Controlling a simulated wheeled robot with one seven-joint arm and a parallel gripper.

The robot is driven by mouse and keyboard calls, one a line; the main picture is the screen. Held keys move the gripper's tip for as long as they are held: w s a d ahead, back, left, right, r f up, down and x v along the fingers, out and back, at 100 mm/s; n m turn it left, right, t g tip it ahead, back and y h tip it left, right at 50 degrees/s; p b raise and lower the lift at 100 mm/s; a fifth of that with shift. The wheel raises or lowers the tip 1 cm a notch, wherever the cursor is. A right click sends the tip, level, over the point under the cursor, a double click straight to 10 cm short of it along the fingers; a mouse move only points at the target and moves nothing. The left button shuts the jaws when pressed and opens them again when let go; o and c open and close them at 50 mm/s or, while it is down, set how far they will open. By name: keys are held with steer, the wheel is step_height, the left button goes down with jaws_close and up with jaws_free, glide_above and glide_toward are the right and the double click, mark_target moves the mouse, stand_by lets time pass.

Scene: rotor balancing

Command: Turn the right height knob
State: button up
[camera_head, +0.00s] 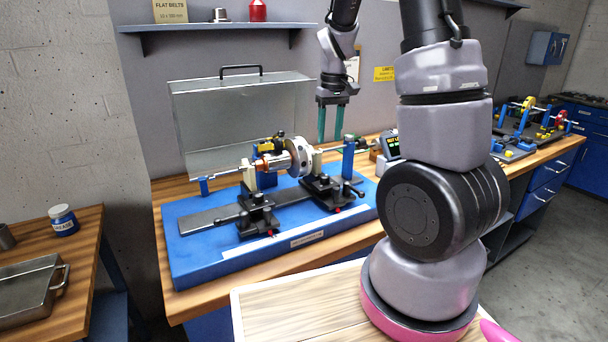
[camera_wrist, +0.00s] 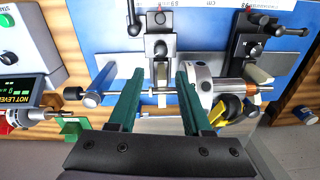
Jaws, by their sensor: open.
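The balancing stand has a blue base (camera_head: 200,262) with two black supports on a dark rail. The right support (camera_head: 325,188) shows black knobs and a lever handle; which one is the height knob I cannot tell surely. In the wrist view this support (camera_wrist: 160,45) lies beyond my fingertips, with a round black knob on it (camera_wrist: 160,18). My gripper (camera_head: 332,137) hangs above and behind the right support, fingers down. It is open and empty; in the wrist view its teal fingers (camera_wrist: 159,76) stand apart, with the shaft crossing between them.
The left support (camera_head: 257,212) and the silver rotor (camera_head: 299,157) stand left of the right support. A blue post (camera_head: 348,158) rises at the shaft's right end. A display (camera_wrist: 12,88) reads NOT LEVEL. A clear hinged cover (camera_head: 240,115) stands behind.

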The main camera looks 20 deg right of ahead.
mark_target(325, 176)
steer(key=f, duration=1.2)
steer(key=shift+w+a+f, duration=0.3)
steer(key=shift+f, duration=0.1)
jaws_close()
